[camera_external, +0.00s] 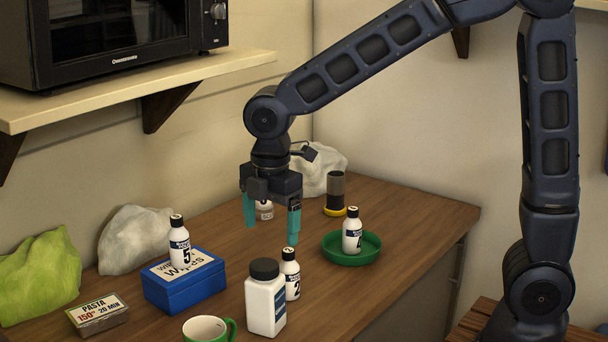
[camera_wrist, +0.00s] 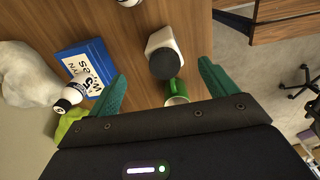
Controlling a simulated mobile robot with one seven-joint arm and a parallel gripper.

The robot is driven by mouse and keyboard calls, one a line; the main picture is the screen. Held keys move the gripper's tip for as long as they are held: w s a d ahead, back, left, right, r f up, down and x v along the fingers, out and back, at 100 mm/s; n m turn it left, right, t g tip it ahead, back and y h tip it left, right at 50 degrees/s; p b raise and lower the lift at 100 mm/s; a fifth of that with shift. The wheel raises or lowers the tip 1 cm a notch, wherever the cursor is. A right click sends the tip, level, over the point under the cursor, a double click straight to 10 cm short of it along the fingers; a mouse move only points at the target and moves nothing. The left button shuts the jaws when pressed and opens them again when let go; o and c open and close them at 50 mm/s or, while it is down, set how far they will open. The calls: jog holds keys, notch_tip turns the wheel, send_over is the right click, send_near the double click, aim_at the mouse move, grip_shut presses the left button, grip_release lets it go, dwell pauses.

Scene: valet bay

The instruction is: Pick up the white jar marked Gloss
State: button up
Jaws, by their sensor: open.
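A large white jar with a black lid (camera_external: 266,301) stands upright near the front of the wooden counter. Its dark label is turned aside, and I cannot read a name on it. In the wrist view the white jar (camera_wrist: 160,38) appears between and beyond my fingertips, its dark lid towards the camera. My gripper (camera_external: 271,234) points down above the counter, behind the jar in the external view, with its teal fingers spread. In the wrist view my gripper (camera_wrist: 163,72) is open with nothing between the fingers.
A small bottle marked 2 (camera_external: 290,274) stands close behind the jar, and a green mug (camera_external: 205,330) in front. Bottle 5 (camera_external: 179,241) stands on a blue wipes box (camera_external: 184,287). A green tray (camera_external: 368,256) holds another bottle (camera_external: 352,232). One more bottle (camera_external: 265,211) is partly hidden behind my gripper.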

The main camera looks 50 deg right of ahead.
aim_at(262, 263)
jog(key=shift+w+a+f+n, duration=0.3)
jog(key=shift+a+f+n, duration=0.2)
jog(key=shift+a+f, duration=0.5)
jog(key=shift+a, duration=0.1)
notch_tip(262, 263, down, 5)
jog(key=shift+f, duration=0.15)
jog(key=f, duration=0.3)
jog(key=shift+s+f, duration=0.4)
jog(key=shift+f, duration=0.65)
jog(key=c, duration=1.4)
